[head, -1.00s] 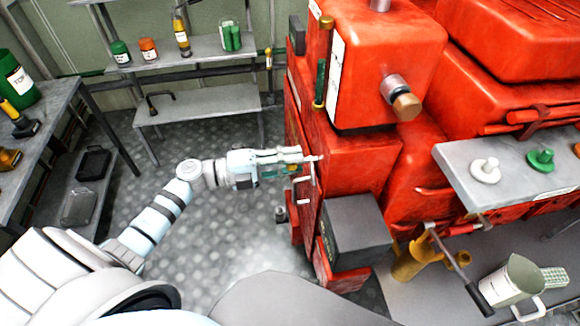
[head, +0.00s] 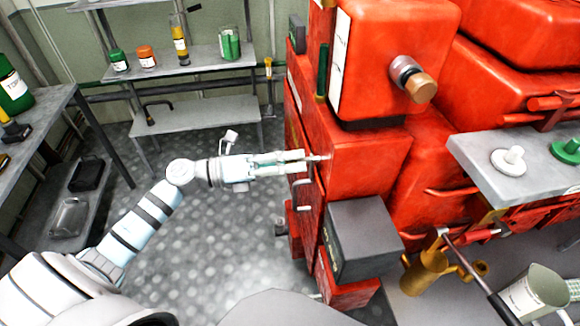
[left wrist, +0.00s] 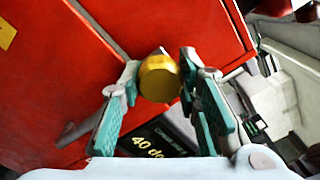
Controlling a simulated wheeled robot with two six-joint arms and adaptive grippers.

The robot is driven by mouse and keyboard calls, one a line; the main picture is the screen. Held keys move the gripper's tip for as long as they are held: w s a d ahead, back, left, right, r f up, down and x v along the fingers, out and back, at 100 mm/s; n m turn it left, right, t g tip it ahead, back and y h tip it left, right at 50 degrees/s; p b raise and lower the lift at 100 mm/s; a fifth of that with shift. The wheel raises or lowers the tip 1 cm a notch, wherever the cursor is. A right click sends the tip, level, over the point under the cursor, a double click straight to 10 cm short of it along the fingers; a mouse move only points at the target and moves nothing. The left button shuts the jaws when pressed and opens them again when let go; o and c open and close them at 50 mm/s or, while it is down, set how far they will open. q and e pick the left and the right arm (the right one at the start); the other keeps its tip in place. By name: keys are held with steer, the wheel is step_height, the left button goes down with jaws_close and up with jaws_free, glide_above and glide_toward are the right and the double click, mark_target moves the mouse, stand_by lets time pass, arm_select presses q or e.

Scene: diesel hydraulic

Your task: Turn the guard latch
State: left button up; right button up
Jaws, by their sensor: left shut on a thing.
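The guard latch shows as a round brass-coloured knob (left wrist: 160,79) in the left wrist view, in front of a red panel (left wrist: 50,80). My left gripper (left wrist: 158,84) is shut on it, with a green-padded finger on each side. In the head view my left gripper (head: 307,160) reaches in level from the left to the side of the red machine (head: 365,165). A small pale tip of the latch (head: 318,158) shows just past the fingers. The fingers hide most of the latch there. My right gripper is in neither view.
A dark grey box (head: 362,240) juts out below the latch. A grey ledge (head: 500,180) is at the right.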

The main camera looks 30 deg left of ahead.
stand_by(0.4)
arm_select(q)
steer(key=o, duration=1.2)
steer(key=v, duration=1.2)
